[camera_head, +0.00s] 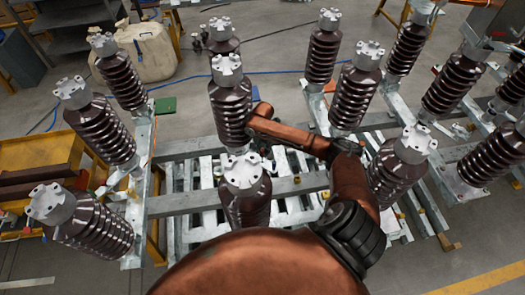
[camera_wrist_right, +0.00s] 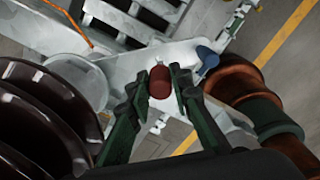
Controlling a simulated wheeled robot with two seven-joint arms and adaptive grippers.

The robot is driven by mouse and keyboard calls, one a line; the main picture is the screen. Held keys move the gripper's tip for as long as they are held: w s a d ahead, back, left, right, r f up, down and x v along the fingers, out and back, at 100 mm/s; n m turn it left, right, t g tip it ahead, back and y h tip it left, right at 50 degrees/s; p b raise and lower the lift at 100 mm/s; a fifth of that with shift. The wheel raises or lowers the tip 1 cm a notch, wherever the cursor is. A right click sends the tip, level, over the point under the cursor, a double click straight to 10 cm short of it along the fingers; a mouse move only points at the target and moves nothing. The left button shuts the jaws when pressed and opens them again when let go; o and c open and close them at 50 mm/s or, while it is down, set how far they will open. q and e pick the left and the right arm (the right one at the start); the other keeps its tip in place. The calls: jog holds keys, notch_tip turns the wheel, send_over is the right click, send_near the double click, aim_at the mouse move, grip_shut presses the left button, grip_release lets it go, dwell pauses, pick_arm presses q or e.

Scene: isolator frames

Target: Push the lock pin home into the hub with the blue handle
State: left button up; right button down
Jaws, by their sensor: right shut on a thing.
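In the right wrist view my right gripper (camera_wrist_right: 160,80) has its two dark green fingers closed in on a short dark red cylinder, which looks like the lock pin's end (camera_wrist_right: 160,88). The red piece sits between the fingertips. A blue handle (camera_wrist_right: 207,56) stands on a pale grey metal bracket just beyond and right of the right fingertip, apart from the red piece. I cannot tell how deep the pin sits, and the hub's hole does not show. In the head view the gripper's fingers are too small and covered to make out. My left gripper is not in view.
A brown ribbed insulator (camera_wrist_right: 40,120) stands close on the left in the right wrist view. In the head view, several tall insulators with grey caps (camera_head: 245,170) surround my right arm above a grey steel frame (camera_head: 180,205). A yellow box (camera_head: 40,155) is at left.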

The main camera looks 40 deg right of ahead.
jog(key=shift+f+b, duration=0.45)
jog(key=shift+f, duration=0.85)
jog(key=shift+f+b, duration=0.95)
jog(key=shift+f, duration=0.95)
dwell(0.4)
jog(key=c, duration=1.7)
grip_release()
jog(key=shift+o, duration=0.2)
notch_tip(320, 180, up, 12)
